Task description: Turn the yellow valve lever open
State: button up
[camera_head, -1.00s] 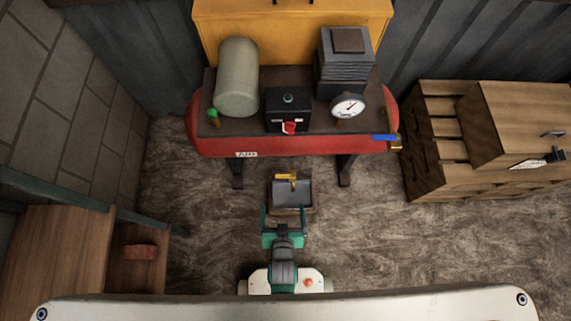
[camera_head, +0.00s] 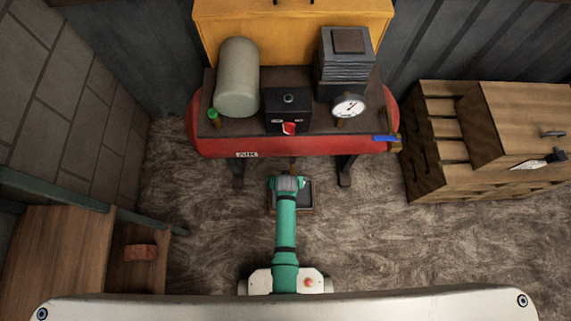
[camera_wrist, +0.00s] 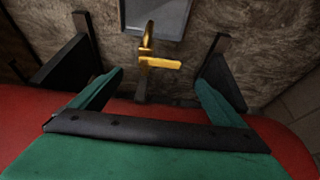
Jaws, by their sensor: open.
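The yellow valve lever (camera_wrist: 161,63) shows in the wrist view, sticking out to the right from a brass-coloured valve body (camera_wrist: 147,38). In the head view my arm hides the lever. Contact with the lever is not visible. In the head view the green arm (camera_head: 286,230) reaches forward to the front of the red tank, and the fingers are hidden.
The red tank (camera_head: 225,144) carries a gauge (camera_head: 348,106), a black box (camera_head: 287,109) and a blue handle (camera_head: 384,138). A grey tray (camera_head: 307,196) lies below its front; it also shows in the wrist view (camera_wrist: 158,18).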

jog(key=x, duration=0.9)
jog(key=shift+f, duration=0.25)
jog(key=shift+w, duration=0.1)
jog(key=c, duration=1.5)
jog(key=shift+c, duration=0.2)
